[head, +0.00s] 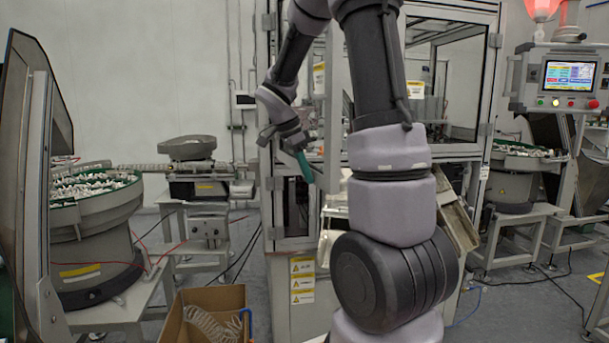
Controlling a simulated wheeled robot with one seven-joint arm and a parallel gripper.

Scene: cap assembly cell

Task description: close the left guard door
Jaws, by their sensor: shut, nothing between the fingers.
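The assembly cell's left guard door (333,110) shows as a narrow, nearly edge-on grey frame in the head view. It stands swung out from the cell front, and my arm hides part of it. My gripper (308,174) is shut and empty, with its teal fingers pointing down and right beside the lower part of this door. I cannot tell whether the fingers touch the door. The cell's right side has a glazed framed panel (450,85), partly behind my arm.
A bowl feeder with a green rim (95,187) stands at the left, and another (515,165) at the right. A cardboard box (208,318) with a coiled hose sits at the front left. A control panel (562,78) hangs at the upper right. Cables cross the floor.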

